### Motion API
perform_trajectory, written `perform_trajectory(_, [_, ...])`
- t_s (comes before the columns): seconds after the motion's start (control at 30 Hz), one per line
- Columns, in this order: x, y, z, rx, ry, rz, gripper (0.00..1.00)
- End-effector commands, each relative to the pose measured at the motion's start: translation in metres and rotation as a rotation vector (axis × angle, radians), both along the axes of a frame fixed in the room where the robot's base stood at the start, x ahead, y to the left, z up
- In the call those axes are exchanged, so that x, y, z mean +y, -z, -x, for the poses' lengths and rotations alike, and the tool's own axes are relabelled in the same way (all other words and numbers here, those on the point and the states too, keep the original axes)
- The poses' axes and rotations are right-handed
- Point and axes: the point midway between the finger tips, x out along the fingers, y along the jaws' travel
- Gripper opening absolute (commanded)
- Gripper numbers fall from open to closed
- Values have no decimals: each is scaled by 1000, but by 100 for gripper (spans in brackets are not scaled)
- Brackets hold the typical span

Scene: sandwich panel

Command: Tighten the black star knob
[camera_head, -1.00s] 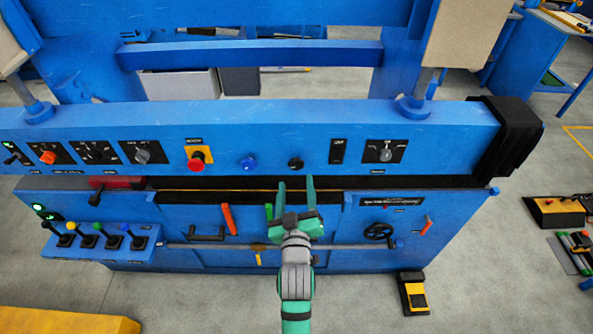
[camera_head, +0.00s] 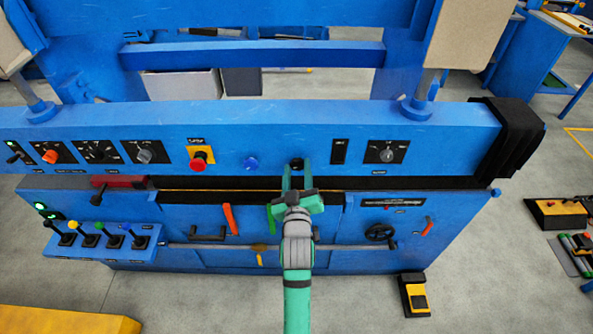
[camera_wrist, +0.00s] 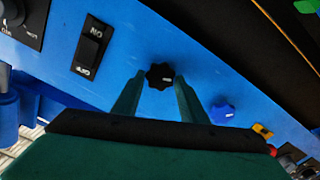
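The black star knob (camera_head: 296,163) sits on the blue upper beam, right of the blue knob (camera_head: 251,163). In the wrist view the black star knob (camera_wrist: 159,76) has a short white mark and lies between the tips of my green fingers. My gripper (camera_head: 297,172) reaches up to it from below, and in the wrist view my gripper (camera_wrist: 158,82) has one finger on each side of the knob. The fingers are spread, with the right tip very near the knob's edge. I cannot tell whether either finger touches it.
A black rocker switch (camera_head: 339,151) and a grey rotary dial (camera_head: 387,152) are to the right on the beam. A red emergency button (camera_head: 198,164) is to the left. Below the beam are a dark slot, several coloured levers and a black handwheel (camera_head: 380,232).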

Motion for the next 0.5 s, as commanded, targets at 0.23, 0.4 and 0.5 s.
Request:
perform_trajectory(0.23, [0,0,0,0,0,-9,16])
perform_trajectory(0.4, [0,0,0,0,0,-54,16])
perform_trajectory(0.5, [0,0,0,0,0,-106,16])
